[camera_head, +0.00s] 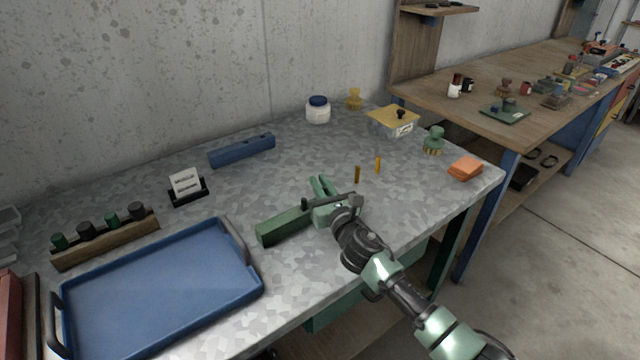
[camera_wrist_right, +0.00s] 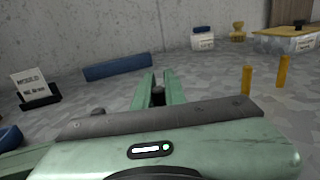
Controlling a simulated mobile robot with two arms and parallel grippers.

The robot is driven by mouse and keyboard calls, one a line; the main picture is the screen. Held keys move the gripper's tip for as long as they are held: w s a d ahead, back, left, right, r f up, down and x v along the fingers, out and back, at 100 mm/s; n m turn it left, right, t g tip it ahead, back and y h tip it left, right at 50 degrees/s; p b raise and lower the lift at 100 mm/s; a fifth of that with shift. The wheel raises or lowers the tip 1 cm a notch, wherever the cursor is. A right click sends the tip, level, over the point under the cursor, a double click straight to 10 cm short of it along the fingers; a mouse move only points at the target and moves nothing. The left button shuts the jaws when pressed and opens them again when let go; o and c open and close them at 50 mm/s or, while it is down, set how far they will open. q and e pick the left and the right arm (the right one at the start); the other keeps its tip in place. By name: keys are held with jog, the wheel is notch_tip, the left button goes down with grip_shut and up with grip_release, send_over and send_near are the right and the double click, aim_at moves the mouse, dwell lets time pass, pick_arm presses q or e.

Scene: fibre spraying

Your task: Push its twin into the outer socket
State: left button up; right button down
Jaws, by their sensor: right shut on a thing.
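My right gripper (camera_head: 324,190) is over the right end of a long green block (camera_head: 280,228) lying on the metal table. Its green fingers are closed around a small dark peg (camera_wrist_right: 157,95), seen between them in the right wrist view. The gripper hides that end of the block, so I cannot tell whether the peg is in a socket. Another dark knob or peg (camera_head: 304,203) stands upright at the block, just left of the gripper; its top also shows in the right wrist view (camera_wrist_right: 97,112). My left gripper is not in view.
Two upright brass pins (camera_head: 357,174) (camera_head: 378,164) stand just beyond the gripper. A blue block (camera_head: 241,150) with holes lies farther back. A wooden rack (camera_head: 108,243) with green and dark pegs and a blue tray (camera_head: 160,290) are at left. A yellow-lidded box (camera_head: 393,121) stands behind.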

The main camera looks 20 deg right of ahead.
jog(key=shift+f, duration=0.3)
jog(key=c, duration=1.4)
grip_release()
jog(key=shift+r, duration=0.1)
jog(key=s, duration=0.7)
jog(key=shift+s+d, duration=0.35)
jog(key=shift+s, duration=0.05)
